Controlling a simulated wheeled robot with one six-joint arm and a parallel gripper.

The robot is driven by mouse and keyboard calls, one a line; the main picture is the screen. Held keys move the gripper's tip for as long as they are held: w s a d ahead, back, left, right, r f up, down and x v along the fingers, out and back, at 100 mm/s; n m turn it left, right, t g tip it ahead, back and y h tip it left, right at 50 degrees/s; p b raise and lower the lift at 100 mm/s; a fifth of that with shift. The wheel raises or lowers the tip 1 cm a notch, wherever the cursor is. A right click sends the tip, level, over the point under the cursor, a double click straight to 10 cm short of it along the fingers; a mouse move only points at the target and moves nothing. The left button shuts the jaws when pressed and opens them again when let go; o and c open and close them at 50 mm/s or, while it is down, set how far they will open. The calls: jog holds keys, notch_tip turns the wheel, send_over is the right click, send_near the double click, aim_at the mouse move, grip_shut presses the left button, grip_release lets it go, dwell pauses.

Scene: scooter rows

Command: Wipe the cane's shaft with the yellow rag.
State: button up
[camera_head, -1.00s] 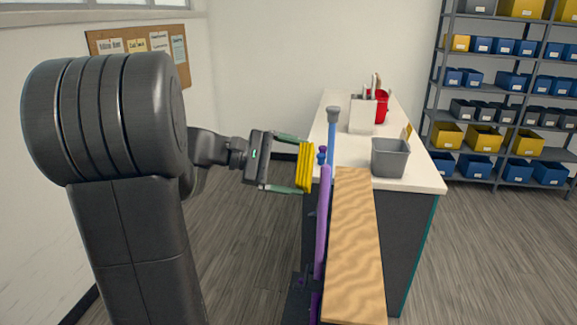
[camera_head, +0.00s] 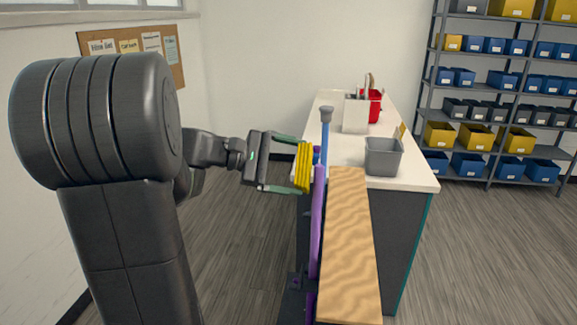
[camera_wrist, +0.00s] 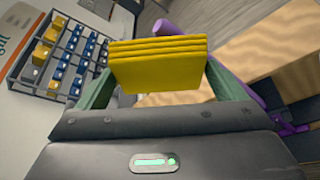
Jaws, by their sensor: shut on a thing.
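My gripper (camera_head: 302,167) is shut on the folded yellow rag (camera_head: 304,175), which also fills the space between the fingers in the wrist view (camera_wrist: 158,68). I cannot tell for certain which is the cane. The rag's right edge is close beside the purple pole's upper end; contact cannot be told. A purple tube also shows behind the right finger in the wrist view (camera_wrist: 240,85).
A wooden board (camera_head: 348,245) runs along the right of the purple pole. A white-topped counter (camera_head: 405,178) behind holds a grey bin (camera_head: 384,155), a white holder (camera_head: 355,115) and a red container (camera_head: 375,106). Shelves (camera_head: 495,100) stand back right. Floor left of the poles is clear.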

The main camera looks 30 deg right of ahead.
aim_at(301, 177)
jog(key=shift+s+d, duration=0.3)
jog(key=shift+d, duration=0.05)
jog(key=shift+s+a+b, duration=0.4)
jog(key=shift+s+a, duration=0.85)
jog(key=shift+s, duration=0.35)
jog(key=shift+w+d+p, duration=0.5)
jog(key=shift+w+d, duration=0.85)
jog(key=shift+w, duration=0.2)
jog(key=shift+w+a+p, duration=0.25)
jog(key=shift+w+a, duration=0.7)
jog(key=shift+a, duration=0.2)
jog(key=shift+w+a+p, duration=0.25)
jog(key=shift+w+a, duration=0.7)
jog(key=shift+a, duration=0.15)
